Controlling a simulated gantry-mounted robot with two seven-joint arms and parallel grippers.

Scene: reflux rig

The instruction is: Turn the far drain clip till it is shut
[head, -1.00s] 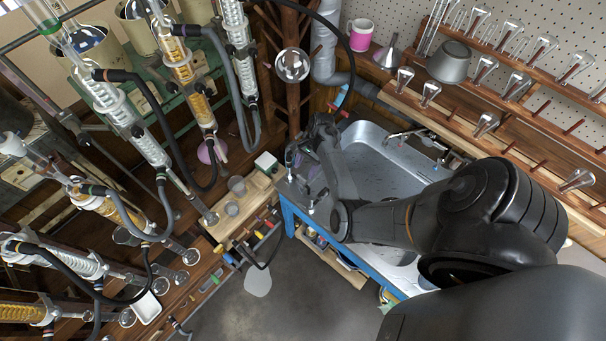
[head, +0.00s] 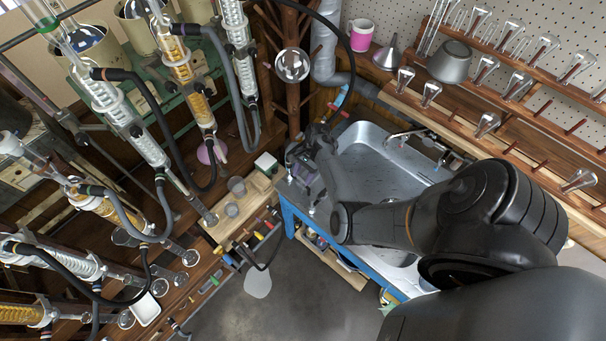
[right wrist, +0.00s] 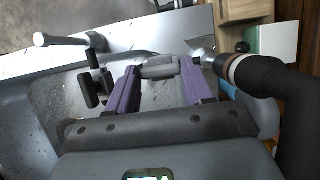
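My right gripper (head: 302,178) is at the left corner of the sink in the head view. In the right wrist view its two purple fingers (right wrist: 158,85) stand apart. A short grey bar, which looks like the handle of the far drain clip (right wrist: 160,68), lies across the gap between the fingertips; I cannot tell whether they touch it. A metal spout and a dark hose with a pale and reddish band (right wrist: 226,68) are just right of it. A second clip with a dark handle (right wrist: 95,82) is left of the fingers. My left gripper is not in view.
The steel sink (head: 375,165) has a tap (head: 425,145) at its back. A wooden ledge with beakers (head: 236,186) and a small white-topped box (head: 265,163) is left of the gripper. Glass condensers with hoses (head: 110,100) fill the left side.

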